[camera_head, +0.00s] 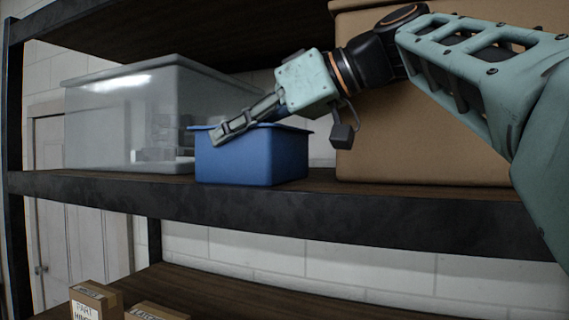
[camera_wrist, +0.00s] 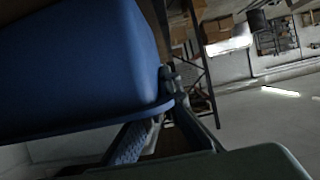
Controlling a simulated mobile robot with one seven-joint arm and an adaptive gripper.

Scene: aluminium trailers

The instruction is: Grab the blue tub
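The blue tub (camera_head: 252,158) sits upright on the shelf, close to its front edge. My gripper (camera_head: 226,132) reaches down from the upper right over the tub's front left part, with its fingertips at the rim. In the wrist view the tub (camera_wrist: 75,65) fills the upper left. There my gripper's fingers (camera_wrist: 168,112) come up to a corner of the tub's rim, one partly hidden behind the rim and one beside the wall. I cannot tell whether they press on the wall.
A large translucent bin (camera_head: 120,118) stands just left of and behind the tub. A big cardboard box (camera_head: 430,150) stands to the right behind my arm. Another shelf is above, and small cartons (camera_head: 97,300) sit on the shelf below. The space before the shelf looks free.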

